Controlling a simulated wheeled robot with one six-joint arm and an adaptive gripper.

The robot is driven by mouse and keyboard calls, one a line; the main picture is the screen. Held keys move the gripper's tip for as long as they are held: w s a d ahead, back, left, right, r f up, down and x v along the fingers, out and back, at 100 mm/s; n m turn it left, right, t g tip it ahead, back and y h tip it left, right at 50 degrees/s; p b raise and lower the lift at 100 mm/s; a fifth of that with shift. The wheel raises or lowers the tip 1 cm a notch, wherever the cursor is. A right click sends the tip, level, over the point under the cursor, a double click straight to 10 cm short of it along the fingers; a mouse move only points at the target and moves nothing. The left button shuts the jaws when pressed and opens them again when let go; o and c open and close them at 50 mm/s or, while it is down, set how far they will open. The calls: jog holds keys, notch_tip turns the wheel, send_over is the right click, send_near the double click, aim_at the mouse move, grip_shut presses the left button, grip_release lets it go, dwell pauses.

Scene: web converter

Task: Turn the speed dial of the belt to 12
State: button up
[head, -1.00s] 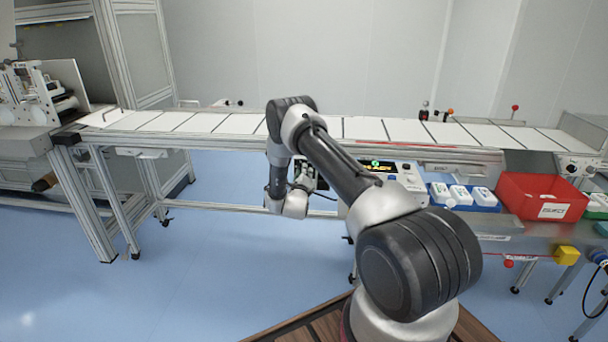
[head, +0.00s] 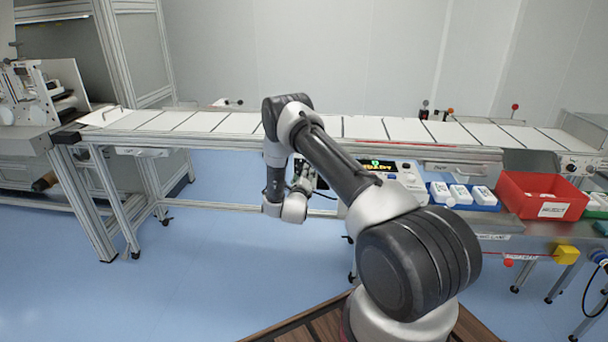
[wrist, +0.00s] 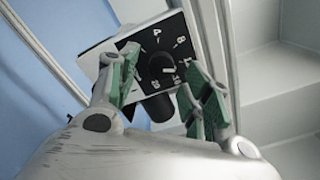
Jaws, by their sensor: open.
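The speed dial (wrist: 160,66) shows in the wrist view as a dark round knob on a black plate (wrist: 143,48) with white numbers; 4 and 8 are readable near the top. A finger partly covers other marks, and I cannot read the pointer setting for sure. My gripper (wrist: 164,70) is open, its green-padded fingers on either side of the dial face, apart from each other. Whether a pad touches the knob I cannot tell. In the head view my gripper (head: 301,180) is beside the belt's front edge, and my own arm hides the dial.
The belt (head: 390,130) runs across, carrying white sheets. A control box (head: 408,180) with a lit display is right of my gripper. Further right are a blue tray (head: 437,193) with white pieces and a red bin (head: 512,201). Blue floor is clear at left.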

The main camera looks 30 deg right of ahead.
jog(key=v, duration=0.9)
jog(key=shift+s, duration=0.2)
jog(key=shift+a, duration=0.1)
